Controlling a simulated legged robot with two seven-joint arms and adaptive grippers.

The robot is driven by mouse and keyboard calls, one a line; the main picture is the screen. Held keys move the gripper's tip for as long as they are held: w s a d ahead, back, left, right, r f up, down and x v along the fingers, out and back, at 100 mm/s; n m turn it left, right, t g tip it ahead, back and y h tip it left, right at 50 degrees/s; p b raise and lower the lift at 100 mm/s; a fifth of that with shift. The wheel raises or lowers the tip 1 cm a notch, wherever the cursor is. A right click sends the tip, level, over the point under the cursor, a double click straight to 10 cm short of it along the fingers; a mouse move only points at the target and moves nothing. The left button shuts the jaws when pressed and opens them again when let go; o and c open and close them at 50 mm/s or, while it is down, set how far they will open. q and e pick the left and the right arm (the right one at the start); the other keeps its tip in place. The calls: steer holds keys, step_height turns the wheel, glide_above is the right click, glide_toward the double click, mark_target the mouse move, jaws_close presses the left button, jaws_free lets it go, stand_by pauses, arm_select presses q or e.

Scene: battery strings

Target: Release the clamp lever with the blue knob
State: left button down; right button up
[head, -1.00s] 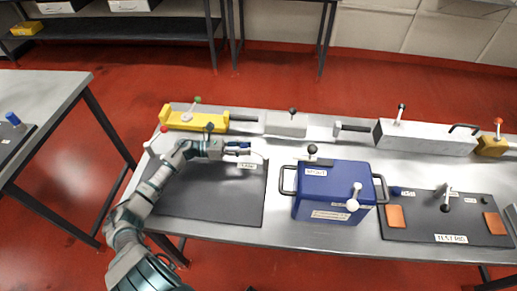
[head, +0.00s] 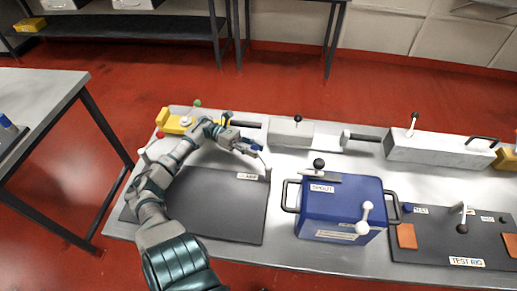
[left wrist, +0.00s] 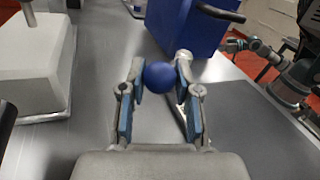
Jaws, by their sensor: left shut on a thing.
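The blue knob (left wrist: 160,77) is between the two fingers of my left gripper (left wrist: 161,92) in the left wrist view. The gripper is shut on it. Part of the pale clamp lever (left wrist: 183,112) shows behind the right finger; the fingers hide the rest. In the head view my left gripper (head: 253,148) is at the back right corner of the dark mat, and the knob is largely hidden there. A white clamp label (head: 247,176) lies just in front. At the right of the left wrist view a grey arm, seemingly my right, ends in a blurred gripper (left wrist: 240,45).
A blue box (head: 340,206) with black handles and levers stands right of the gripper. A pale block (head: 290,132) is behind it, and a yellow fixture (head: 172,122) at the back left. The dark mat (head: 210,215) is clear in front. A test rig (head: 430,250) lies right.

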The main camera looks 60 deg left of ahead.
arm_select(q)
steer(key=shift+w, duration=0.1)
steer(key=c, duration=0.8)
jaws_free()
steer(key=shift+w+d, duration=0.1)
steer(key=v, duration=0.7)
steer(key=shift+a+f, duration=0.1)
steer(key=shift+a, duration=0.2)
